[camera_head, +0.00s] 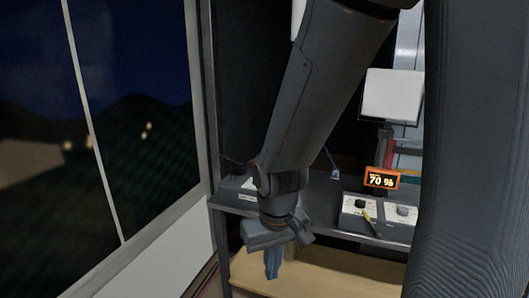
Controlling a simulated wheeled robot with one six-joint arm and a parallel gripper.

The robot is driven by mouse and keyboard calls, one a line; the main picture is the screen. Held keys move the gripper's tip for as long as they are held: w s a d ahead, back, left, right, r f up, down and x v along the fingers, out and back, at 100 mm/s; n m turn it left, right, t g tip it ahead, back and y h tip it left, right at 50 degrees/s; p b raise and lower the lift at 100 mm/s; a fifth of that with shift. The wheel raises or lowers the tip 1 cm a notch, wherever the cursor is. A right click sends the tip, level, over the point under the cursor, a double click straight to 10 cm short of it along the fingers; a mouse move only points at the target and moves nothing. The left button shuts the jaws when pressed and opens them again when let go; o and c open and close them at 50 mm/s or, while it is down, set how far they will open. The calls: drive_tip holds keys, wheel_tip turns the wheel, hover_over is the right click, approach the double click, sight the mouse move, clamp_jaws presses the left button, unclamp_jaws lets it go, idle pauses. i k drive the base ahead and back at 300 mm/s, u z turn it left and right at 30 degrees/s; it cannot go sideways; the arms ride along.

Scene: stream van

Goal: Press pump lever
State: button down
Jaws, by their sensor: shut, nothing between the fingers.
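My gripper (272,265) points down in front of the grey shelf (325,190), with its fingers together and nothing between them. I cannot say for certain which part is the pump lever. A thin stick with a yellowish end (370,222) stands at the front of a pale control box (385,232) on the right of the shelf. A thin bluish rod (332,164) rises at the back of the shelf. My gripper is to the left of both and apart from them. A grey box (233,190) on the left of the shelf is partly hidden behind my arm.
An orange display (381,179) reading about 70 % stands behind the control box. A white panel (391,96) is above it. A light wooden surface (325,270) lies below the shelf. A dark window (120,110) fills the left. My arm hides much of the middle.

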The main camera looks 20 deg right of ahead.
sight(223, 155)
drive_tip(key=z, duration=0.45)
drive_tip(key=i, duration=1.1)
drive_tip(key=z, duration=1.6)
drive_tip(key=k, duration=0.6)
drive_tip(key=u, duration=0.1)
